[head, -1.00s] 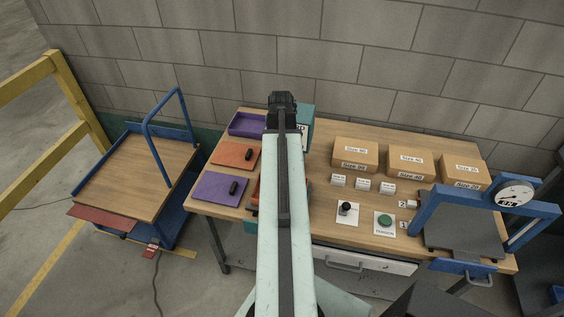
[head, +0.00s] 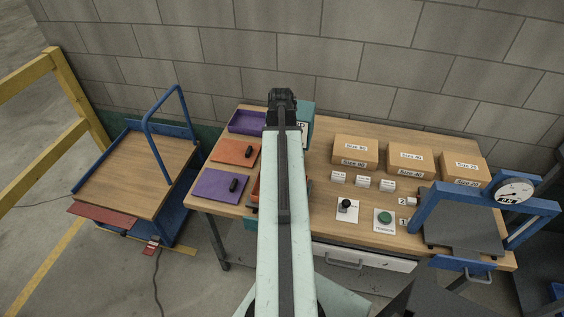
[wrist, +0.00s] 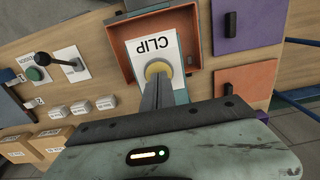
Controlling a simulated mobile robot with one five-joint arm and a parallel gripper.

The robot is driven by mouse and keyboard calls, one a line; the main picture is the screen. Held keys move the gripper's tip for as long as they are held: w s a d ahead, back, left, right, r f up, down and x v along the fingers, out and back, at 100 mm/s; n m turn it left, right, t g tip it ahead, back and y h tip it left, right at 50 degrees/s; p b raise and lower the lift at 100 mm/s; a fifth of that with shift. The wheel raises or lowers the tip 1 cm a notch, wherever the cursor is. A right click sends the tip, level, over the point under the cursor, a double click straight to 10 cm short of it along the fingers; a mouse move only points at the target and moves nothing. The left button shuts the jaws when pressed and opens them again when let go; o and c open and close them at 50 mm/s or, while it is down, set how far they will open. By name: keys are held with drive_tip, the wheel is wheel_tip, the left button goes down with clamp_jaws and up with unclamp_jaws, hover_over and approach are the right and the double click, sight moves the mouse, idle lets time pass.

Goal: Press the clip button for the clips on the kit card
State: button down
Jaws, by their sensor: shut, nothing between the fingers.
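The yellow clip button (wrist: 158,69) sits on a white card marked CLIP (wrist: 143,48) in the wrist view. My gripper (wrist: 159,84) is shut and empty. Its fingertips overlap the near edge of the button in that view; I cannot tell whether they touch it. In the head view my gripper (head: 282,98) and arm hide the button. A teal box (head: 304,122) with a partly hidden white label stands behind my arm. I cannot read a kit card in either view.
An orange-red tray (wrist: 123,67) lies beside the CLIP card. A black lever (head: 346,205) and a green button (head: 385,218) are to the right, with several cartons (head: 356,151) behind. Orange (head: 232,153) and purple (head: 215,186) panels lie left. A blue-framed scale (head: 428,208) stands far right.

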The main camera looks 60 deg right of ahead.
drive_tip(key=shift+f+b, duration=0.6)
drive_tip(key=shift+f, duration=0.1)
drive_tip(key=shift+r, duration=0.1)
drive_tip(key=shift+r+p, duration=0.95)
drive_tip(key=shift+p, duration=0.15)
drive_tip(key=shift+f+b, duration=0.9)
drive_tip(key=shift+b, duration=0.05)
wheel_tip(320, 180, up, 2)
drive_tip(key=shift+p, duration=1)
drive_tip(key=shift+f, duration=0.1)
drive_tip(key=shift+f+b, duration=1.05)
drive_tip(key=shift+b, duration=0.1)
drive_tip(key=shift+r, duration=0.1)
drive_tip(key=shift+r+p, duration=0.95)
drive_tip(key=shift+p, duration=0.1)
